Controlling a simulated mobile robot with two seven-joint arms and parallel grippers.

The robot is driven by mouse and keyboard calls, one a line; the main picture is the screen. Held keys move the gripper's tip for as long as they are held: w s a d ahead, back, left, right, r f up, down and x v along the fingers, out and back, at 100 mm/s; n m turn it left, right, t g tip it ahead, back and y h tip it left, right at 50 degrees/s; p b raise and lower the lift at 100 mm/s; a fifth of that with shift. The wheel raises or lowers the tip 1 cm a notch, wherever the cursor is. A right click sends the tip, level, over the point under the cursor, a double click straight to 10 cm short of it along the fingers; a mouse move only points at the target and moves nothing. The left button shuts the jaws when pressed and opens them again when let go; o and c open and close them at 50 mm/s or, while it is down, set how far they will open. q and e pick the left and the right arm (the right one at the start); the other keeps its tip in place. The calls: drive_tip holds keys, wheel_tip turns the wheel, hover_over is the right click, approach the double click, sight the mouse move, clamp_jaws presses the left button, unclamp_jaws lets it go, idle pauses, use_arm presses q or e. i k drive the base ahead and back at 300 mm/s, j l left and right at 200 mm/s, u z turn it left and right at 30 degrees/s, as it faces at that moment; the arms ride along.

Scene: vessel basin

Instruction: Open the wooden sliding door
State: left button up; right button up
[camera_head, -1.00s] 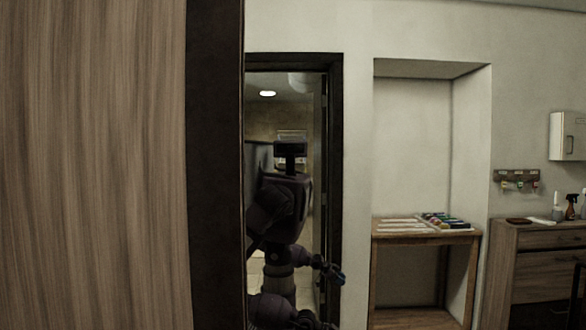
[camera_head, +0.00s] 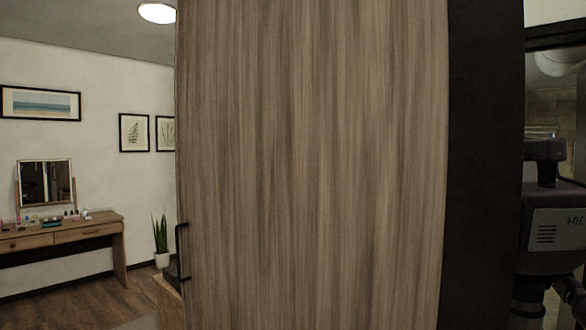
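The wooden sliding door (camera_head: 315,165) is a tall panel with vertical brown-grey grain and fills the middle of the head view. A black bar handle (camera_head: 181,252) is on its left edge. The door's top and bottom run out of the picture. A room shows beyond the left edge of the panel. A wide dark vertical strip (camera_head: 486,165) borders the panel on the right. Neither of my grippers is in view.
At the left, a wooden dressing table (camera_head: 60,236) with a mirror (camera_head: 45,184) stands against a white wall. A potted plant (camera_head: 161,240) is near the door edge. Wooden floor (camera_head: 90,298) is clear there. At the right edge, a robot body with reversed lettering looks like my reflection.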

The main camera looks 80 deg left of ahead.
sight(344, 164)
drive_tip(key=u, duration=2.65)
